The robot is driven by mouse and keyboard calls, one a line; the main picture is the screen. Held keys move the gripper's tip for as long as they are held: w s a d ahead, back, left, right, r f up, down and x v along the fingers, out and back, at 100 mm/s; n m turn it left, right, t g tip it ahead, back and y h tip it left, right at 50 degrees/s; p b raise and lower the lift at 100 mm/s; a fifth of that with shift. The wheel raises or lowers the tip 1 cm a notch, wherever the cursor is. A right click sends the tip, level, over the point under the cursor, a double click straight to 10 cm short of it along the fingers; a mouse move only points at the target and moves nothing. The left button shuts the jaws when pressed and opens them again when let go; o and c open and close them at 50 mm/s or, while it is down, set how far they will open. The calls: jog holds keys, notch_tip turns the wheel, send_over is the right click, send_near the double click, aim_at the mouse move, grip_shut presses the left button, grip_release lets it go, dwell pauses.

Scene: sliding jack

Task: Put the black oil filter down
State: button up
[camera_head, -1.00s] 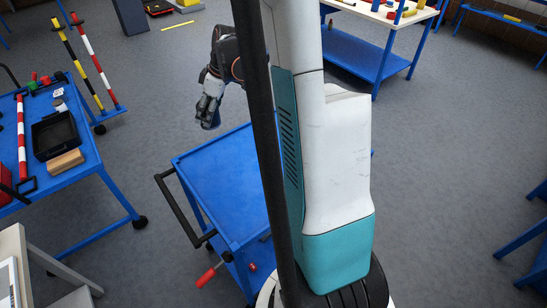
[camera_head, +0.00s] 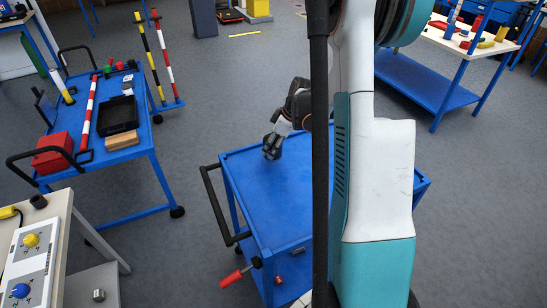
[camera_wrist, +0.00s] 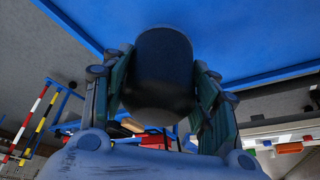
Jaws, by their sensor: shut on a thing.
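The black oil filter (camera_wrist: 160,65) is a dark, rounded cylinder between my gripper's two fingers in the wrist view. My gripper (camera_head: 272,149) is shut on it, with one finger on each side; the gripper also shows in the wrist view (camera_wrist: 160,88). In the head view the gripper hangs fingers down over the far left part of the blue cart's top (camera_head: 275,195). In the wrist view the blue top lies right behind the filter's far end. I cannot tell whether the filter touches it.
The visible cart top looks clear, with a raised rim. A black handle (camera_head: 215,210) is at its left, and a red-handled tool (camera_head: 238,275) sticks out below. Another blue cart (camera_head: 110,155) with a black tray (camera_head: 117,115) stands left. My column hides part of the cart top.

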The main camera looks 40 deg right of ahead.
jog(key=shift+f+b, duration=0.7)
jog(key=shift+f, duration=1.55)
jog(key=shift+f, duration=0.1)
jog(key=o, duration=1.4)
jog(key=p+v, duration=0.3)
jog(key=v, duration=0.9)
jog(key=shift+p, duration=0.35)
